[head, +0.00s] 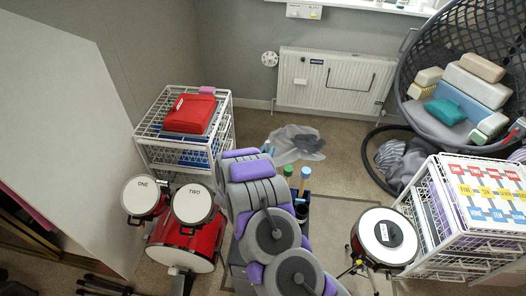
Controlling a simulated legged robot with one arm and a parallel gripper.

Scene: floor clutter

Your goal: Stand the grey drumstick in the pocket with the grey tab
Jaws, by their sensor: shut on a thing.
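A dark upright holder (301,208) shows just right of my arm in the head view, partly covered by it. A stick with a light blue top (305,173) and a green-topped piece (288,170) rise at the holder. I cannot make out the grey drumstick or the grey tab. My grey and purple arm fills the lower middle and hides part of the holder. My gripper's fingertips are hidden behind my arm, so what they hold does not show.
Drums marked ONE (142,184) and TWO (193,192) stand left, another drum (388,228) right. A white wire rack (225,112) holds a red case (190,113). Another rack (425,215) and a hanging chair (420,117) stand right. A crumpled translucent sheet (290,148) lies on the floor behind.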

